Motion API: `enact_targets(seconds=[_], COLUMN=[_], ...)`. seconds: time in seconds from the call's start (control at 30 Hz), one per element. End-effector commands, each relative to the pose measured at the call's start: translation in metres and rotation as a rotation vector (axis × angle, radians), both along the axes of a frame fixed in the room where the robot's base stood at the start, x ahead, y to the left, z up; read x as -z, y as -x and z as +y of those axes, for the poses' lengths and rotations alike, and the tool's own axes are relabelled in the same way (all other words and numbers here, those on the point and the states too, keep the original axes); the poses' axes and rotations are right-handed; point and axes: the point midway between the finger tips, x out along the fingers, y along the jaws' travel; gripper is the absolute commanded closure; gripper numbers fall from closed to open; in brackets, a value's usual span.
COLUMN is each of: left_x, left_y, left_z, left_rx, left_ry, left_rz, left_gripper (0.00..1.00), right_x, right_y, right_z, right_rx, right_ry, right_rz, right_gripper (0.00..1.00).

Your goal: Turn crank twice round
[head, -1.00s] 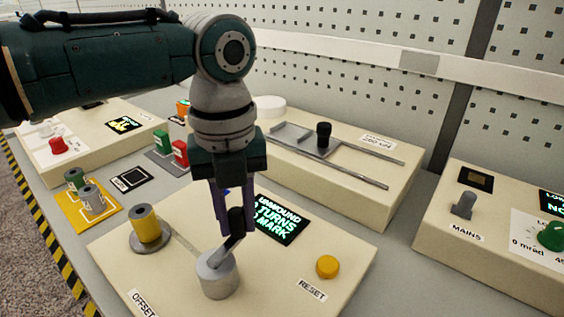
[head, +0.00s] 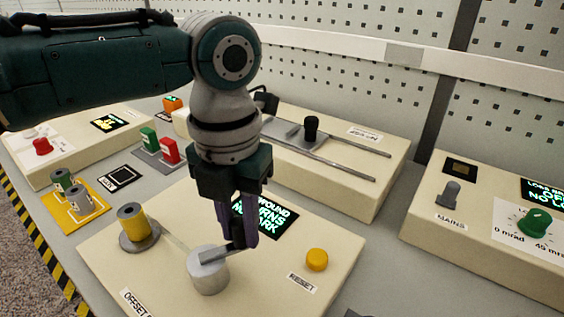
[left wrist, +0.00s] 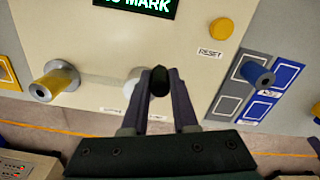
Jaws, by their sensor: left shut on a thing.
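The crank is a grey cylinder (head: 208,272) with a flat arm and a dark upright knob, on a cream panel (head: 170,295). My left gripper (head: 238,240) points down and is shut on the crank's knob, right of the hub in the head view. In the left wrist view the dark knob (left wrist: 160,82) sits between the fingertips, and the pale hub is partly hidden behind them. A yellow spool (head: 131,222) stands on a grey disc left of the crank, with a thin strand running toward the hub. My right gripper is not in view.
A display (head: 268,217) with green text lies behind the crank, partly covered by my gripper. A yellow RESET button (head: 317,260) is to the right. A slider box (head: 345,160) stands behind, a MAINS panel (head: 480,230) right, and spools on a yellow mat (head: 68,215) left.

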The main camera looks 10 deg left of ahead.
Motion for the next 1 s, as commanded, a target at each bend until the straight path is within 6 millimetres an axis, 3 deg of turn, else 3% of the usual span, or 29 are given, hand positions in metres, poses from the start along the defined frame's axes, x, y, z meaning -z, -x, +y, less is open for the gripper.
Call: enact_targets(seconds=[0.47,0.5,0.7,1.0], left_x=[-0.0006,-0.0006,-0.0004,-0.0016], left_y=[0.0006,0.0006,0.0004,0.0002], left_z=[-0.0005,-0.0005,-0.0004,-0.0003], left_rx=[0.011,0.010,0.010,0.010], left_ry=[0.001,0.001,0.000,0.000], left_rz=[0.001,0.001,0.000,-0.001], left_gripper=[1.00,0.69,0.46,0.43], right_x=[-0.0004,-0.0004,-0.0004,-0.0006], right_y=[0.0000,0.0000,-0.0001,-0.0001], right_z=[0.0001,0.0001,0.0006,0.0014], right_rx=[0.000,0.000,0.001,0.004], right_ry=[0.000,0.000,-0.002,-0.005], right_rz=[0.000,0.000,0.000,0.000], right_gripper=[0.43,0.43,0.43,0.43])
